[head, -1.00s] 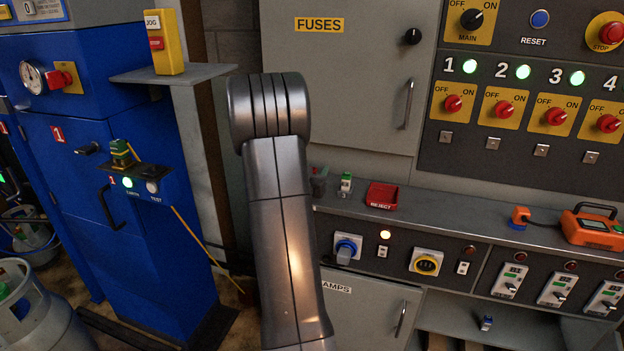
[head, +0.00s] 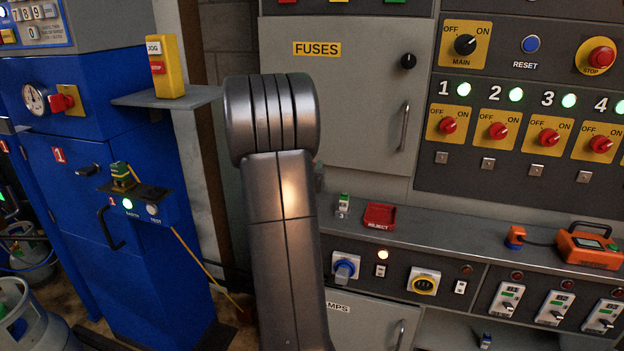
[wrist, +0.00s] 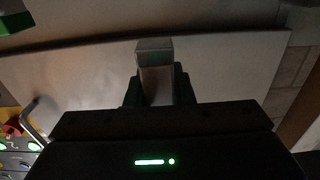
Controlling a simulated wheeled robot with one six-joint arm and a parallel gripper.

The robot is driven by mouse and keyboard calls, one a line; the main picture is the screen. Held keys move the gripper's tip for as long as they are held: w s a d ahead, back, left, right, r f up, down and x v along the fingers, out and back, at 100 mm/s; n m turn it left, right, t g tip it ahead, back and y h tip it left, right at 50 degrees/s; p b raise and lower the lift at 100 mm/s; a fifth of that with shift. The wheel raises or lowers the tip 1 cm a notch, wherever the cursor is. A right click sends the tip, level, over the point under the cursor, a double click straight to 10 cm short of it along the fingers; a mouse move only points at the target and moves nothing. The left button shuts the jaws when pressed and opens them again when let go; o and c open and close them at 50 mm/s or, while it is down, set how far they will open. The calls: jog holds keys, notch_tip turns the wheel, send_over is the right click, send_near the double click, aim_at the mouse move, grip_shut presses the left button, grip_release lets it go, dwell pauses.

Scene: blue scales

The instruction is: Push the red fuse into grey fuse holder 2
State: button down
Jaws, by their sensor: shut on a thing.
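My gripper (wrist: 158,90) is shut on a pale grey block (wrist: 154,58), which sticks out beyond the dark green fingers in the wrist view. No red shows on this block, and I cannot tell whether it is the red fuse. In the head view my arm hides the gripper and the bench behind it. I cannot make out grey fuse holder 2.
A red REJECT tray (head: 380,216) lies on the grey bench (head: 450,232). An orange device (head: 590,247) stands farther right. The FUSES cabinet (head: 360,95) is closed behind. A blue cabinet (head: 60,200) with a jutting shelf (head: 165,97) is at left.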

jog(key=shift+f+b, duration=2.8)
jog(key=shift+f, duration=0.05)
jog(key=shift+f+b, duration=0.8)
jog(key=shift+f, duration=0.45)
jog(key=c, duration=1.2)
grip_release()
jog(key=shift+o, duration=0.2)
jog(key=shift+s, duration=0.1)
jog(key=p+v, duration=0.1)
jog(key=v, duration=1.2)
jog(key=shift+s, duration=0.3)
jog(key=shift+w+a+r, duration=0.1)
